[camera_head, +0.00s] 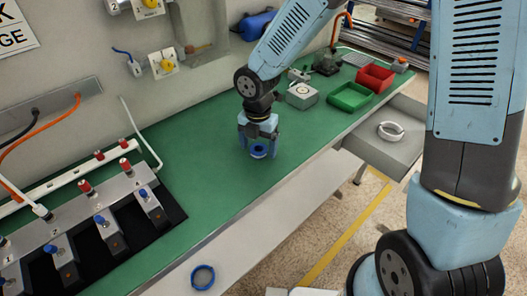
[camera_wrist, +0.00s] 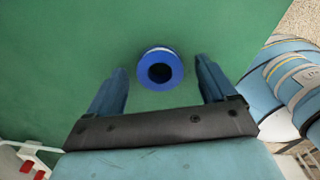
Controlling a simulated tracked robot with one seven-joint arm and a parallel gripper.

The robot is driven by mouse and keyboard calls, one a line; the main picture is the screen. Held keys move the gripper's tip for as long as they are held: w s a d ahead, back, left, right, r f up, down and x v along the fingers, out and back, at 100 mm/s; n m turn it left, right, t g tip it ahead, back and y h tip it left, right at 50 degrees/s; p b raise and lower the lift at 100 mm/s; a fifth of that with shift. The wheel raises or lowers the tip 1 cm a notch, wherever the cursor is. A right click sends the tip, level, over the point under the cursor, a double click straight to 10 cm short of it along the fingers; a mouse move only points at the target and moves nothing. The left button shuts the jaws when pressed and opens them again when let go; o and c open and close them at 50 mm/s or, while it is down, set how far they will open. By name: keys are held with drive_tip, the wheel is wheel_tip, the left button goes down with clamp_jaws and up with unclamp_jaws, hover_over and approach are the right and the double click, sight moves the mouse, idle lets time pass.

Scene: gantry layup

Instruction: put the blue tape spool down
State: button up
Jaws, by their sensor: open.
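The blue tape spool (camera_head: 259,151) stands on the green bench top, below my gripper (camera_head: 259,141). In the wrist view the spool (camera_wrist: 160,69) shows from above as a blue ring with a dark centre hole. The two fingers of my gripper (camera_wrist: 160,75) are spread wide, one on each side of the spool, with green surface showing between each finger and the spool. The fingers appear apart from it. My gripper is open and points down.
A green bin (camera_head: 350,97) and a red bin (camera_head: 375,78) stand toward the far end of the bench. A row of grey clamps with blue knobs (camera_head: 100,220) lies at the left. A blue ring (camera_head: 203,277) lies near the front edge. An open drawer (camera_head: 385,150) holds a white ring (camera_head: 391,131).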

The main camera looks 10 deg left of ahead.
drive_tip(key=shift+f, duration=0.2)
drive_tip(key=shift+c, duration=0.4)
drive_tip(key=c, duration=1.1)
